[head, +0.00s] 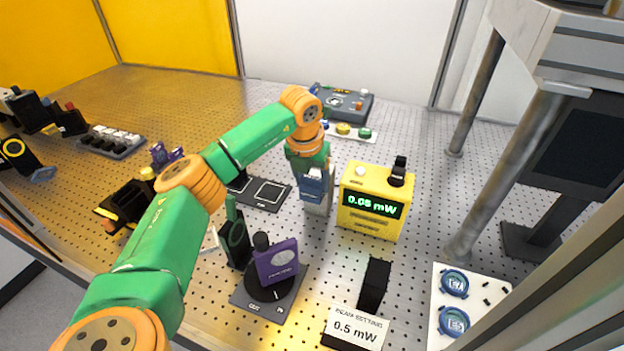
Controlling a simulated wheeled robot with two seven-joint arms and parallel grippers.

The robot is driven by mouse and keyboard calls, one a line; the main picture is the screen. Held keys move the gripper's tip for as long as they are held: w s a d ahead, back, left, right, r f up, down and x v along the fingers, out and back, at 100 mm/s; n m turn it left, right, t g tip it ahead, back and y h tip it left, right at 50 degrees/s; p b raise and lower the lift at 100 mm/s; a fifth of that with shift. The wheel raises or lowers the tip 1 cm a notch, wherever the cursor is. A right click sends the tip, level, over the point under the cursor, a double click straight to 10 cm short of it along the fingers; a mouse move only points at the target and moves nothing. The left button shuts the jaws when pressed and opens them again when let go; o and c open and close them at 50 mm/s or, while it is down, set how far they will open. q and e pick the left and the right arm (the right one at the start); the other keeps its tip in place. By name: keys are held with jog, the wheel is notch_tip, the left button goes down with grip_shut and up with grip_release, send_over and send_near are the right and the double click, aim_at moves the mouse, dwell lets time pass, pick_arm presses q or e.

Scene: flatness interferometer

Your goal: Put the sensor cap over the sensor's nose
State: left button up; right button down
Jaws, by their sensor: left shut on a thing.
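My left gripper (317,207) points down over the perforated bench, just left of the yellow power meter (371,223), which reads 0.05 mW. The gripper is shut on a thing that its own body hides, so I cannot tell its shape. A black upright part (397,173) stands on top of the meter at its right; I cannot tell whether it is the sensor or a cap. No sensor nose or sensor cap can be clearly identified in the head view. My right gripper is not in view.
A purple unit (277,263) on a dark plate and a black round-faced mount (236,238) stand near my left arm. A black block (374,282) stands behind the 0.5 mW card (356,331). A white board (446,300) holds blue discs at the right.

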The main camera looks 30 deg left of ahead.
pick_arm(q)
jog(key=shift+f, duration=0.4)
jog(key=o, duration=1.2)
notch_tip(320, 180, up, 5)
jog(key=p, duration=0.4)
jog(key=shift+r, duration=0.2)
jog(key=shift+r+p, duration=0.4)
jog(key=shift+r, duration=0.5)
jog(key=shift+f, duration=0.15)
